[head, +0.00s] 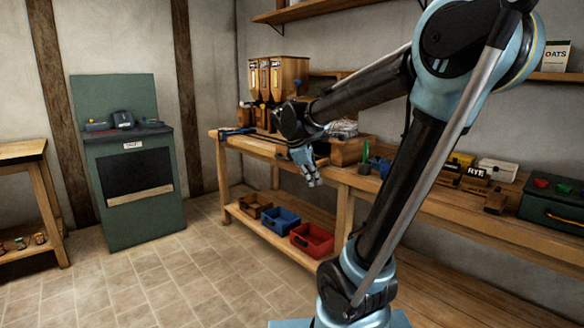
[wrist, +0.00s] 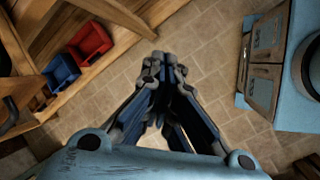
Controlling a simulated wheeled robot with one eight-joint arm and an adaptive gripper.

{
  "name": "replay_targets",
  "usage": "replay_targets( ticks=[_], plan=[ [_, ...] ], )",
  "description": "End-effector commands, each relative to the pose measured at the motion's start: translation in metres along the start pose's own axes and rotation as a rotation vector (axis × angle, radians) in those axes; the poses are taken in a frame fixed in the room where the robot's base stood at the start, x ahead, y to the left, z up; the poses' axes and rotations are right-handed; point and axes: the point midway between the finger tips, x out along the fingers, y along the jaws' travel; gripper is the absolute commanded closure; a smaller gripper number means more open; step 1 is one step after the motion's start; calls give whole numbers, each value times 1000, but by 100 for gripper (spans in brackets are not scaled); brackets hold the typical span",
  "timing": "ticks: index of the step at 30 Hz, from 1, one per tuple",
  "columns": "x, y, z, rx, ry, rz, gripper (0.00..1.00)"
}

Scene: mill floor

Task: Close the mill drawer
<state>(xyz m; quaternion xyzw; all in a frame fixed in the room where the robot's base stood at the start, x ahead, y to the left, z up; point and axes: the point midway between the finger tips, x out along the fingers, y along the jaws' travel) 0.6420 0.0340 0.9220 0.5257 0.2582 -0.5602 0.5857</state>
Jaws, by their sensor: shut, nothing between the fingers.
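No part is clearly readable as an open mill drawer. A green cabinet (head: 125,215) stands against the back wall at left, with a small white label (head: 132,145), a dark front opening (head: 133,172) and a pale wooden strip (head: 141,198) low across it. I cannot tell whether this strip is a drawer front. My gripper (head: 314,181) is shut and empty, pointing down at the front edge of the workbench, well to the right of the cabinet. In the wrist view its fingers (wrist: 164,66) come together above the tiled floor.
The long workbench (head: 345,178) carries wooden dispensers (head: 290,78), a wooden box (head: 350,151) and a dark green case (head: 552,205). Its lower shelf holds a red bin (head: 312,239) and a blue bin (head: 280,220). A wooden table (head: 30,150) stands at far left. The tiled floor between is clear.

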Motion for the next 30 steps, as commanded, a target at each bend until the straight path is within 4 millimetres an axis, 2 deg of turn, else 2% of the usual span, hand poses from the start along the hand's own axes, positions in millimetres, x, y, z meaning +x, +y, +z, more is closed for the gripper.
replay_targets(
  ticks=[3, 9, 15, 18, 21, 25, 30],
  plan=[
    [-13, 32, -25, -168, -42, 38, 100],
    [-35, 80, -71, -446, -126, 97, 100],
    [-54, 116, -121, -695, -214, 143, 100],
    [-60, 126, -140, -780, -248, 157, 100],
    [-64, 133, -152, -832, -270, 165, 100],
    [-64, 136, -157, -859, -282, 168, 100],
    [-50, 140, -154, -860, -283, 166, 100]
  ],
)
